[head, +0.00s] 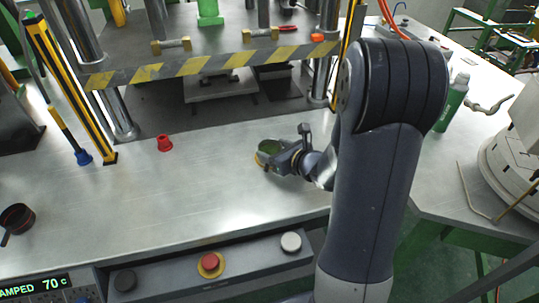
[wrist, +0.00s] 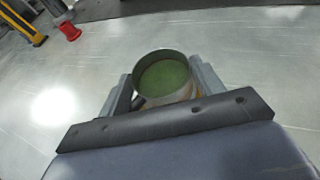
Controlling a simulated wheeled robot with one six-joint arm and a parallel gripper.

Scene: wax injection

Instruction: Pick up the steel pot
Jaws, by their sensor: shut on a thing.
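The steel pot (wrist: 164,76) is a small round metal vessel with green inside, seen between the two jaws in the wrist view. My gripper (wrist: 160,92) is shut on it, with one finger on each side. In the head view the pot (head: 270,147) is at the middle of the steel worktop, and my gripper (head: 278,158) reaches it from the right. Part of the pot is hidden behind the gripper. I cannot tell whether the pot touches the worktop or is a little above it.
A press with a striped yellow-black bar (head: 200,66) stands behind. A button panel (head: 210,264) runs along the front. A green bottle (head: 452,103) stands right. The worktop's left-centre is clear.

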